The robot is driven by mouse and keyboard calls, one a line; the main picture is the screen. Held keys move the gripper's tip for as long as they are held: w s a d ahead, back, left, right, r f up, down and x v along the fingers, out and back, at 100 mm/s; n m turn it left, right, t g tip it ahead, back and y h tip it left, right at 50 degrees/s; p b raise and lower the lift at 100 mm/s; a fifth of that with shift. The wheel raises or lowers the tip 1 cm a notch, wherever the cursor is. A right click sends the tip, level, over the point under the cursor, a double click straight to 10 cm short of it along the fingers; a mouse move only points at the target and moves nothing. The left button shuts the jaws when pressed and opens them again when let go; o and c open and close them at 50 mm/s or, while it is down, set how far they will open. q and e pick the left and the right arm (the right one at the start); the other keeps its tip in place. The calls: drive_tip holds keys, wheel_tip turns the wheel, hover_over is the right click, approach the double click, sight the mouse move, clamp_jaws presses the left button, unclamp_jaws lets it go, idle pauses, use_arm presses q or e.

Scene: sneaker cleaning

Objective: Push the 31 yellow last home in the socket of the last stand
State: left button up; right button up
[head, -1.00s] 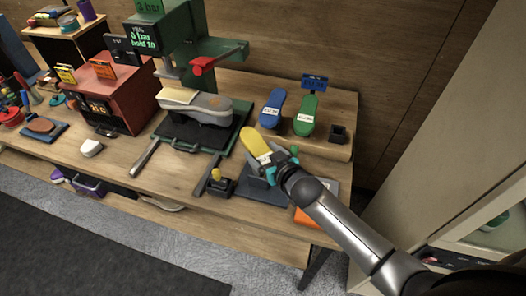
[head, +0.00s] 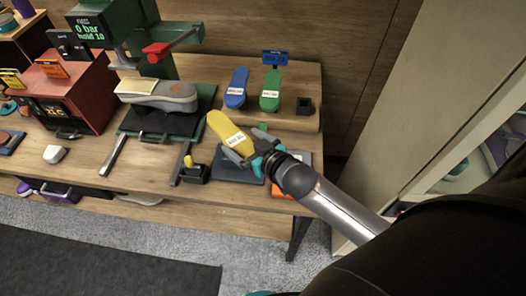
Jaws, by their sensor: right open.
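The yellow last (head: 225,127) leans up and to the left over a dark grey base (head: 221,170) near the table's front right, with a white label facing me. A blue last (head: 237,83) and a green last (head: 270,84) stand on a wooden rack (head: 290,123) behind, next to a black empty-looking holder (head: 304,106).
A small black block with a yellow knob (head: 194,172) is left of the gripper. A green press (head: 155,40) with a grey shoe (head: 165,94) stands further left. An orange item (head: 283,192) lies beside my wrist. A pale cabinet (head: 440,90) stands on the right.

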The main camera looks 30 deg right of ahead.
drive_tip(key=v, duration=0.8)
drive_tip(key=shift+s+r, duration=0.2)
drive_tip(key=shift+s, duration=0.1)
